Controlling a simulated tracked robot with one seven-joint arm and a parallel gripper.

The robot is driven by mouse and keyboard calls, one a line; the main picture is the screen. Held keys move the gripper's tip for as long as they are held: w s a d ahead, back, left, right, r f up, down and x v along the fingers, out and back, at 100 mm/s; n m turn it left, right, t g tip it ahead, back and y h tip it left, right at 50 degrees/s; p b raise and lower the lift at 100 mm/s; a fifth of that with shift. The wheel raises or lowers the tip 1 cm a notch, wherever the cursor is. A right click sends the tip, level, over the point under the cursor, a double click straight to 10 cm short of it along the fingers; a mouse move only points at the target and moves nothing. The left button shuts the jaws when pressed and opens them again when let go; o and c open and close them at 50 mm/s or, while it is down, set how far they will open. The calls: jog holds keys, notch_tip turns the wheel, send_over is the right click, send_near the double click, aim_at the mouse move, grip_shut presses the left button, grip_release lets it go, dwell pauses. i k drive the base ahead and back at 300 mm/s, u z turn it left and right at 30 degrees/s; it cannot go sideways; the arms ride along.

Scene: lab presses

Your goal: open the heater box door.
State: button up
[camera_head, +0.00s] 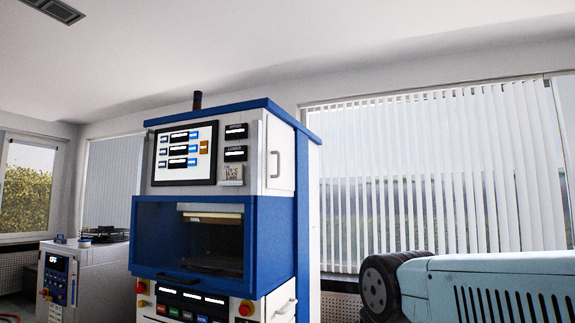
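A tall blue and white press (258,250) stands in the middle of the view. A blue-framed front window (150,232) shows its dark chamber, with a light plate high inside and a dark one below; the chamber front looks shut. A low grey-white box (95,272) with a display reading "OFF" and small buttons stands at the left, behind the press. No label shows which unit is the heater box, and I see no open door on either. The left box is partly hidden by the press. My gripper is not in view.
The press has a screen (185,154) above the chamber, a white side panel with a handle (276,164), and red stop buttons below. A light blue vented body (490,288) with a black round part fills the lower right; I cannot tell whether it is mine. The floor is mostly out of view.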

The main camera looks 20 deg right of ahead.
aim_at(280, 145)
jog(key=z, duration=0.15)
jog(key=i, duration=1)
jog(key=u, duration=0.1)
